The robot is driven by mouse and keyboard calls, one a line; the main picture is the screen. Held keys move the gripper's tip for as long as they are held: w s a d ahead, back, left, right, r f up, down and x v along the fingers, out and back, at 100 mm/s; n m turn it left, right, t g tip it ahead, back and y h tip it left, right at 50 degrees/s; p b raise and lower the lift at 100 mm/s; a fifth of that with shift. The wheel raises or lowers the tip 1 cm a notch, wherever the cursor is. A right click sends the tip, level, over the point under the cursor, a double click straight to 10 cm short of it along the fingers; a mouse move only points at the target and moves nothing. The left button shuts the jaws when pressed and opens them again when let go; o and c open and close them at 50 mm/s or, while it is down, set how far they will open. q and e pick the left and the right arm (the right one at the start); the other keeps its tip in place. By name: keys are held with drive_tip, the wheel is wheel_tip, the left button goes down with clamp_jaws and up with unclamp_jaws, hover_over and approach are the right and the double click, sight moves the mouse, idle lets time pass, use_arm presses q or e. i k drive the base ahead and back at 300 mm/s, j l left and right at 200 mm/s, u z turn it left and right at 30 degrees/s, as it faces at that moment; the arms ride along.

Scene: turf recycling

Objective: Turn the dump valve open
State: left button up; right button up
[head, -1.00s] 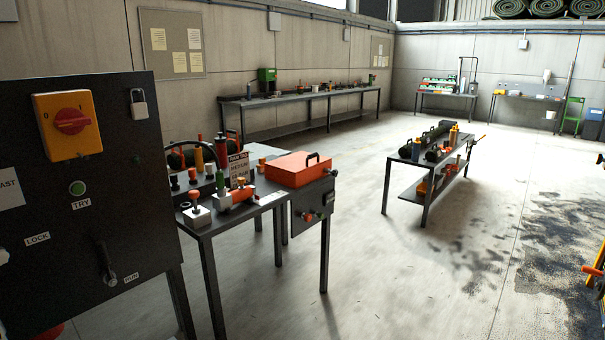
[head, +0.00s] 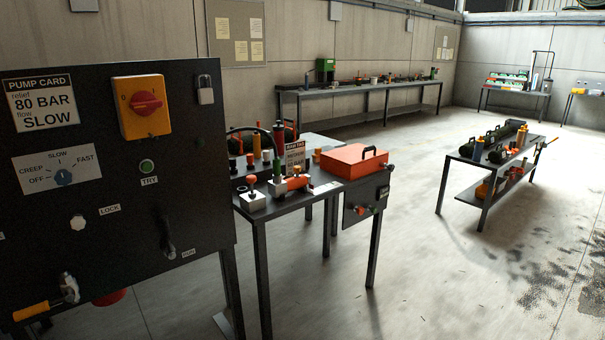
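No label reading "dump" shows, so I cannot tell for sure which part is the dump valve. A dark lever handle (head: 168,238) is on the lower right of the black panel (head: 110,215). It hangs roughly downward, and its lower end is beside a RUN label (head: 188,253). A white knob (head: 77,222) sits near a LOCK label (head: 109,210). A blue dial (head: 64,178) has OFF, CREEP, SLOW and FAST marks. Neither of my grippers is in view.
The panel carries a red-and-yellow switch (head: 146,104), padlock (head: 205,90) and green TRY button (head: 147,167). A table with an orange box (head: 352,160) stands right of the panel. Open floor (head: 420,270) lies further right.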

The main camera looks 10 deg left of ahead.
sight(69, 297)
drive_tip(key=u, duration=1.9)
